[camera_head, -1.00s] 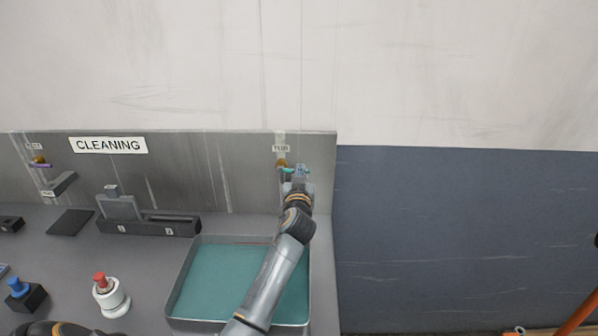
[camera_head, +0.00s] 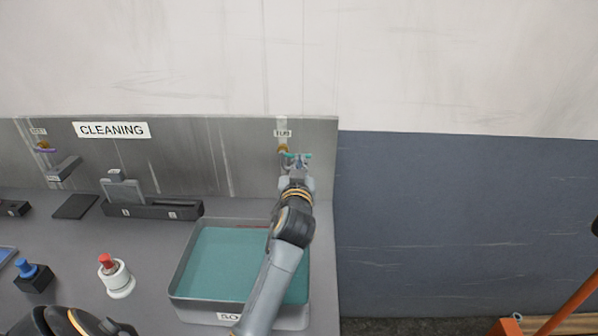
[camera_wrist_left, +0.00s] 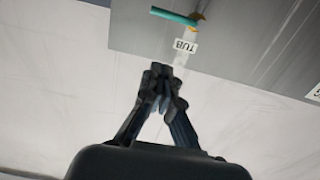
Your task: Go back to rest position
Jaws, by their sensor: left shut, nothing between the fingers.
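My left gripper (camera_head: 299,163) is at the back panel by the faucet with the teal handle (camera_head: 304,155), above the tub label (camera_head: 283,133) side of the bench. In the left wrist view its fingers (camera_wrist_left: 160,72) are together with nothing between them. The teal handle (camera_wrist_left: 174,16) and the TUB label (camera_wrist_left: 186,46) show beyond the fingertips, apart from them in that picture. My left arm reaches over the right side of the tub. My right gripper is not in view.
The metal tub (camera_head: 182,272) holds teal liquid. An orange frame (camera_head: 568,312) is at lower right. Blue wall is clear.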

